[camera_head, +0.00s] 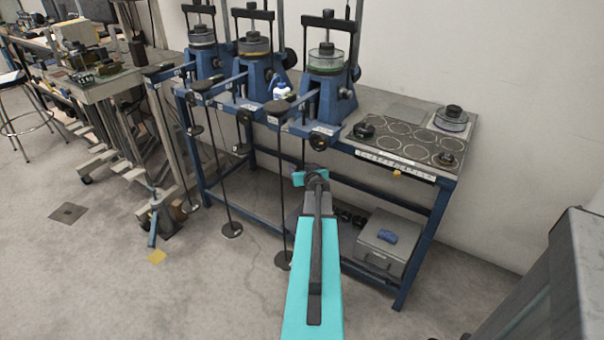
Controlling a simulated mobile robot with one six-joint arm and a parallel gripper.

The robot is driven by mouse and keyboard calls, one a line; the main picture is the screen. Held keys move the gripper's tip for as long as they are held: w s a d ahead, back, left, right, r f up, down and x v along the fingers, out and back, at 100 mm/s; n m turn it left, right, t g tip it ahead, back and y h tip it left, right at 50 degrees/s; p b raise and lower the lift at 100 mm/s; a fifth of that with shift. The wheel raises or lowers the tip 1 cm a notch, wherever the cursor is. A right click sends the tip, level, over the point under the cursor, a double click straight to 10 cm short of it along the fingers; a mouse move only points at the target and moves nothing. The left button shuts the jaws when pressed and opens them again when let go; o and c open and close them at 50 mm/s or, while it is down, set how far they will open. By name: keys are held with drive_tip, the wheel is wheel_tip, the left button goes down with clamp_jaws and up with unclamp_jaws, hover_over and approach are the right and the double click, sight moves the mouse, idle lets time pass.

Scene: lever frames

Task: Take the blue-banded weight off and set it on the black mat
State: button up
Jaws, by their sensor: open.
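My gripper (311,178) is at the end of my teal arm, in front of the bench's front edge below the right lever frame. It is open, and no object shows between its fingers. A dark mat (402,143) with several pale ring outlines lies on the right part of the bench top. Black weights stand on it at its left (364,130) and right (445,159) ends. Long hangers with round plates (232,230) hang in front of the bench. I cannot make out a blue band on any weight; my arm hides part of the hanging area.
Three blue lever frames (327,88) stand in a row on the bench. A small white bottle (281,90) stands between two of them. A grey box (387,244) is on the lower shelf. A grey cabinet (560,285) is at the lower right. Open floor lies at left.

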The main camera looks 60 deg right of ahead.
drive_tip(key=c, duration=1.3)
drive_tip(key=shift+r, duration=0.15)
